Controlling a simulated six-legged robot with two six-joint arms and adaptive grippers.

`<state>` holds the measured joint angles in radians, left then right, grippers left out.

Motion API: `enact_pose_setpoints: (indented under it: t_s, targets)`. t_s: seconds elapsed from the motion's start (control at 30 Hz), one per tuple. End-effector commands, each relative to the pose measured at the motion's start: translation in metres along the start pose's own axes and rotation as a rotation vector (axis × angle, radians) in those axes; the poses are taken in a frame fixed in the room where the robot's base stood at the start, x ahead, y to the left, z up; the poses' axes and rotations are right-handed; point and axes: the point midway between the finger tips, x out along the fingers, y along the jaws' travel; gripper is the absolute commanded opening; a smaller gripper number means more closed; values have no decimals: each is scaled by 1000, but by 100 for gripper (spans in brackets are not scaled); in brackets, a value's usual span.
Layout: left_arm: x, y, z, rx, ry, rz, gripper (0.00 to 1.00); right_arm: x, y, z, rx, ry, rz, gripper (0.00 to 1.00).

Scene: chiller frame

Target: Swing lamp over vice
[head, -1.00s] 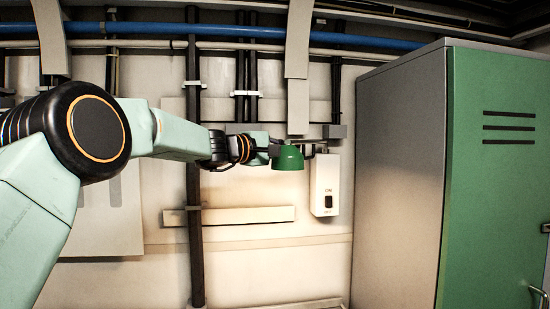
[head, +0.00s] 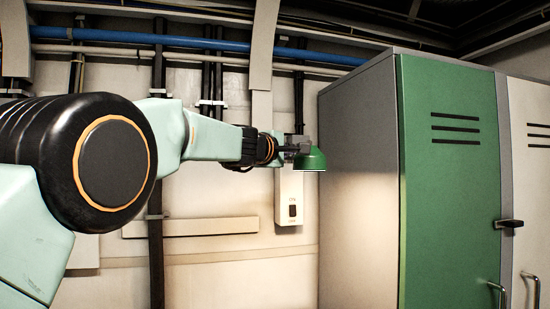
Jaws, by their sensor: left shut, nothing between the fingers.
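The lamp (head: 311,160) has a green dome-shaped shade that faces down. It is in the middle of the head view, in front of the wall and left of the locker. My left arm reaches in from the left. My left gripper (head: 290,149) is at the left side of the lamp shade, shut with nothing between its fingers. Whether it touches the shade I cannot tell. The lamp's own arm is largely hidden behind my gripper. The vice is not in view, and neither is my right gripper.
A tall locker with a green door (head: 450,170) stands on the right, its grey side close to the lamp. A white wall box (head: 289,198) hangs below the lamp. A blue pipe (head: 120,38) and dark vertical pipes run along the wall.

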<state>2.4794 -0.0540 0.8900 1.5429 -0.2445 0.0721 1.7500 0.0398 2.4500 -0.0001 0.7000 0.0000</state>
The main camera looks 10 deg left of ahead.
Motion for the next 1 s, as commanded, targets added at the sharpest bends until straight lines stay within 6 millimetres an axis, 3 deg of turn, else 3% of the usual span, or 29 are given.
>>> enact_pose_setpoints:
  t_s: [0.3, 1.0]
  targets:
    - [8, 1, 17, 0, 1, 1, 0, -2, 0, 0, 0, 0, 0, 0]
    - [8, 0, 14, -1, 5, 0, 0, 0, 0, 0, 0, 0, 0, 0]
